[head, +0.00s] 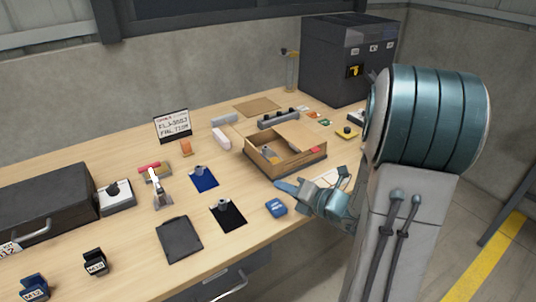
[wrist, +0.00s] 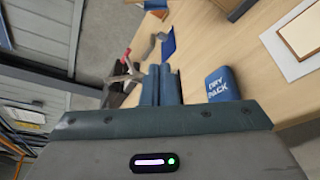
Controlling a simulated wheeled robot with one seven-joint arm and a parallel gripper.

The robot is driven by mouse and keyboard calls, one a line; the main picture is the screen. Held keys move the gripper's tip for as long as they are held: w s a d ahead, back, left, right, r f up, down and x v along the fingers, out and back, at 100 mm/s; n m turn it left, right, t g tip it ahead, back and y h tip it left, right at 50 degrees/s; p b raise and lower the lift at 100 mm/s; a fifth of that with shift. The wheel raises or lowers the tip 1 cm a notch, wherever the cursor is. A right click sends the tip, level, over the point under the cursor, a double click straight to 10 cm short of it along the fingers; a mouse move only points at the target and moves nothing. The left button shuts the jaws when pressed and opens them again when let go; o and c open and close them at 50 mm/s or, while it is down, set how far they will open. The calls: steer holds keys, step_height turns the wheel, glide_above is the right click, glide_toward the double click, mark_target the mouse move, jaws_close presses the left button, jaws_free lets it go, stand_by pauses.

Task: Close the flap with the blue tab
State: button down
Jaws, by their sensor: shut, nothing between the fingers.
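An open cardboard box (head: 290,166) stands on the workbench, right of the middle in the head view. A tan flap (head: 301,136) shows at its right back side, and its left part is open with small items inside. I cannot make out a blue tab on any flap. My gripper (head: 283,186) is just in front of the box, apart from it as far as I can tell, with its fingers pointing left. In the wrist view the two blue fingers (wrist: 160,84) lie together, shut and empty.
A blue dry pack (head: 276,207) lies close in front of my gripper; it also shows in the wrist view (wrist: 222,83). A black mat (head: 228,217), a blue mat (head: 203,179) and a clamp (head: 158,188) lie to the left. A dark machine (head: 335,68) stands behind.

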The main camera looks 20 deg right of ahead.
steer(key=x, duration=1)
steer(key=shift+w+d+r, duration=0.1)
steer(key=shift+w+d, duration=0.05)
steer(key=d+r, duration=0.2)
steer(key=d, duration=0.1)
steer(key=shift+w+d+r+p, duration=0.1)
steer(key=shift+w+p, duration=0.25)
steer(key=shift+p, duration=0.05)
steer(key=shift+d+r, duration=0.1)
